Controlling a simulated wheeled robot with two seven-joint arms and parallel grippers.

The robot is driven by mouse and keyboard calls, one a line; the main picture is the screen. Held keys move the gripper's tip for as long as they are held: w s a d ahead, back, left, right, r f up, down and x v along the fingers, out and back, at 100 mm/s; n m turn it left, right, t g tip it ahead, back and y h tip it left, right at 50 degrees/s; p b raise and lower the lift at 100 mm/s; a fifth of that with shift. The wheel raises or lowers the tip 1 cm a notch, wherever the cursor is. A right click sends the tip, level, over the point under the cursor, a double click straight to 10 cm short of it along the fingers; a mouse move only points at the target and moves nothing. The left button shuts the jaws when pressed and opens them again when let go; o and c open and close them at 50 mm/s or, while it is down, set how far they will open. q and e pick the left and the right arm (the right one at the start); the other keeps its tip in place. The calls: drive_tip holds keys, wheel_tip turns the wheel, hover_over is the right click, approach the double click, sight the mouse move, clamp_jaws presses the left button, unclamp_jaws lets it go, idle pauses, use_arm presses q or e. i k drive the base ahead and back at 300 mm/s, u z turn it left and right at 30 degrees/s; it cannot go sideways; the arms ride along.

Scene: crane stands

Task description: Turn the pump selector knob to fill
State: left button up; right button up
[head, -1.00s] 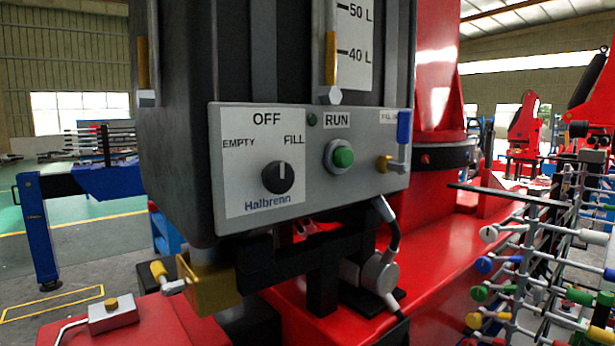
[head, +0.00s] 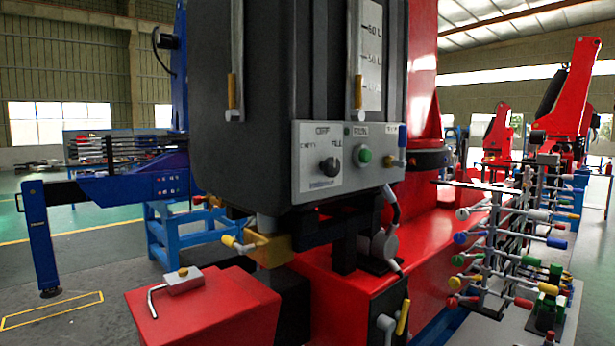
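The pump selector knob (head: 329,166) is a small black round knob on the left part of the grey control panel (head: 350,187). The panel sits low on the front of a dark tank (head: 290,60). Labels around the knob are blurred; OFF is above it, EMPTY to the left and FILL to the right. The knob's pointer mark is too small to read now. A green RUN button (head: 364,155) is to the right of the knob. Neither gripper is in view.
A red box (head: 205,310) with a bent metal handle stands below left of the panel. A rack of coloured-knob levers (head: 500,245) stands at the right. A blue outrigger leg (head: 42,240) stands at the left. The floor at the left is largely clear.

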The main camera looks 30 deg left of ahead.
sight(331, 167)
drive_tip(key=k, duration=0.3)
drive_tip(key=u, duration=0.9)
